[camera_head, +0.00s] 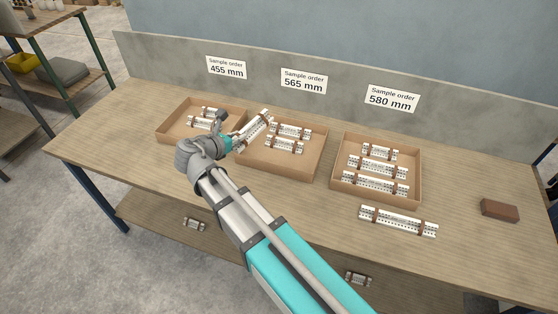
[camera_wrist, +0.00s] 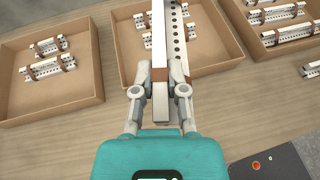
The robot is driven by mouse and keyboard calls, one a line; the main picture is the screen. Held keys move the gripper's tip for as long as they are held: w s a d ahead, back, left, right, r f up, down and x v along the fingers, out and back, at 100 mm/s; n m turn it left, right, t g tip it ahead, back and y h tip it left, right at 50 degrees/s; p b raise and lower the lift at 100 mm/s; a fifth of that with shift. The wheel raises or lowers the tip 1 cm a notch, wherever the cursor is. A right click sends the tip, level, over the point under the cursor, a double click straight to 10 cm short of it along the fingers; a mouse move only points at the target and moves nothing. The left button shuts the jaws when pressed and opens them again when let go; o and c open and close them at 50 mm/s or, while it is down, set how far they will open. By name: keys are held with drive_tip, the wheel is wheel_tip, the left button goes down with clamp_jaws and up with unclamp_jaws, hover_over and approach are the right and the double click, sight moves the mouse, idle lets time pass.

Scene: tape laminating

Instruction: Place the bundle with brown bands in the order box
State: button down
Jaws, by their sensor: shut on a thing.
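My gripper (camera_head: 238,141) is shut on a white perforated bundle with brown bands (camera_head: 257,126). In the wrist view the bundle (camera_wrist: 160,30) runs up and away from the fingers (camera_wrist: 160,88). It is tilted in the head view, above the left part of the middle cardboard box (camera_head: 285,173), under the 565 mm sign. The left box (camera_head: 173,136), under 455 mm, holds short bundles. The right box (camera_head: 372,197), under 580 mm, holds several bundles. The middle box also holds bundles (camera_head: 285,145). The fingers hide part of the held bundle.
A loose long bundle (camera_head: 398,221) lies on the table in front of the right box. A brown block (camera_head: 499,209) lies at the right. A grey back panel (camera_head: 335,95) carries the signs. Bare tabletop (camera_head: 110,140) is left of the boxes.

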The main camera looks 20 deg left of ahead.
drive_tip(key=s+a+f+n+y+b, duration=0.1)
drive_tip(key=s+a+f+b, duration=0.1)
drive_tip(key=a, duration=0.6)
drive_tip(key=s+a+f+n+y+b, duration=0.1)
drive_tip(key=s+a+f+y+b, duration=0.1)
drive_tip(key=a, duration=0.6)
drive_tip(key=s+f+b, duration=0.1)
drive_tip(key=s+f, duration=0.1)
drive_tip(key=s, duration=0.1)
drive_tip(key=shift+s+a+f+n+t+b, duration=0.15)
drive_tip(key=shift+s+f+n+t+b, duration=0.15)
drive_tip(key=shift+t+b, duration=0.1)
drive_tip(key=shift+w, duration=0.1)
drive_tip(key=w+d+f+b, duration=0.1)
drive_tip(key=w+f+b, duration=0.1)
drive_tip(key=w, duration=0.1)
drive_tip(key=w+d+f+b, duration=0.2)
drive_tip(key=w+f+b, duration=0.1)
drive_tip(key=w, duration=0.1)
drive_tip(key=w+d+f+b, duration=0.1)
drive_tip(key=w+f+b, duration=0.1)
drive_tip(key=w, duration=0.2)
drive_tip(key=shift+d+f+b, duration=0.15)
drive_tip(key=shift+f+b, duration=0.2)
drive_tip(key=shift+f, duration=0.05)
drive_tip(key=shift+w+d+f+b, duration=0.25)
drive_tip(key=shift+w+f+b, duration=0.35)
drive_tip(key=shift+w+f, duration=0.1)
